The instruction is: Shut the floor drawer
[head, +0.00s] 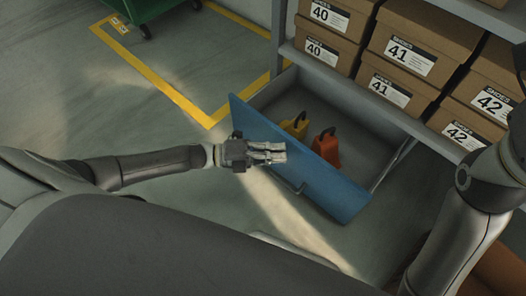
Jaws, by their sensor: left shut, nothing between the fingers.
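The floor drawer stands pulled out below the shelf unit, with its blue front panel (326,186) facing me. Inside the drawer are a yellow item (295,127) and an orange item (327,148), each with a dark handle. My left gripper (283,153) is shut with nothing in it. It is in front of the left half of the blue panel; I cannot tell whether it touches it. A small handle shows on the panel to the right of the gripper. My right arm comes in at the right edge, but its gripper is not in view.
Shoe boxes (405,52) marked 40, 41 and 42 fill the grey shelf (365,95) above the drawer. A yellow floor line (165,86) runs left of the drawer. A green wheeled cart (140,12) is at the back left. The floor at left is clear.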

